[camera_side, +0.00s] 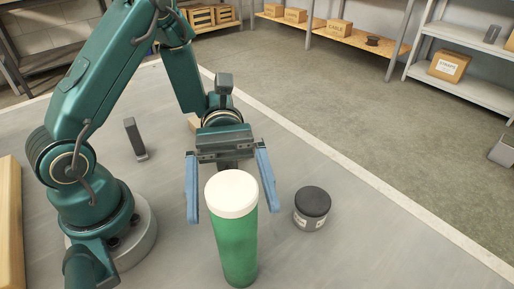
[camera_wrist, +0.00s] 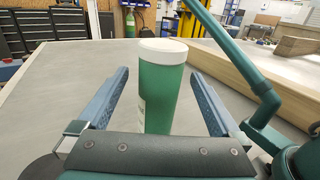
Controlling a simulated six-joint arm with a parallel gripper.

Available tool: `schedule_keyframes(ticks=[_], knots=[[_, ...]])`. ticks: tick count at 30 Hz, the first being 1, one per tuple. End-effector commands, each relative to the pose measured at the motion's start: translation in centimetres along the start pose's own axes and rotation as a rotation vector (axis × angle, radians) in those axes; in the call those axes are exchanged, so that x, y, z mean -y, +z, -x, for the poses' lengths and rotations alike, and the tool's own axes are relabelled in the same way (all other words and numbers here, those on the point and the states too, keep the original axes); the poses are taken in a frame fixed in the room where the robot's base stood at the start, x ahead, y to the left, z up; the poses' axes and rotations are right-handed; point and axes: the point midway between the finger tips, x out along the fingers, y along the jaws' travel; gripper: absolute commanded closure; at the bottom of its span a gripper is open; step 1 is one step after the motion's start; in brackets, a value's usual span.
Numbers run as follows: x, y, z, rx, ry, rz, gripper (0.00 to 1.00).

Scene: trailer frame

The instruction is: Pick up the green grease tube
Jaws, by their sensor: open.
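The green grease tube (camera_side: 236,243) stands upright on the grey table, with a white cap on top. It also shows in the wrist view (camera_wrist: 162,88), upright between the two blue fingers. My gripper (camera_side: 231,203) is open, with one finger to each side of the tube in the side view. In the wrist view my gripper (camera_wrist: 160,85) shows gaps between each finger and the tube. The tube's cap hides part of the gripper's palm in the side view, and the gripper's front edge hides the tube's base in the wrist view.
A dark jar (camera_side: 312,208) with a black lid stands just right of the gripper. A wooden beam (camera_side: 10,225) lies at the left edge. The table right of the jar is clear.

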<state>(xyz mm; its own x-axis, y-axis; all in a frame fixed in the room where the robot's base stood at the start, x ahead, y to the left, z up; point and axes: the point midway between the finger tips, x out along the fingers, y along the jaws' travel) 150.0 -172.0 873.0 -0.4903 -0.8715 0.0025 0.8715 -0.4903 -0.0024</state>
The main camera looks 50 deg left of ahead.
Motion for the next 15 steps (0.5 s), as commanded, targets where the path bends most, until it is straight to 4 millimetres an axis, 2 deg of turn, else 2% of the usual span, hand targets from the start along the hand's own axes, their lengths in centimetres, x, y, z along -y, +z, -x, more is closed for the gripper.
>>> schedule_keyframes(ticks=[1,3,6,10,15], knots=[[0.0,-1.4,0.0,0.005,-0.001,0.007,0.0],[0.0,-3.0,0.0,0.004,-0.001,0.005,0.0],[0.0,-4.6,0.0,0.001,-0.001,0.002,0.0],[0.0,-5.7,0.0,-0.002,-0.002,-0.002,0.0],[0.0,-5.8,-1.1,0.0,-0.005,-0.002,0.0]])
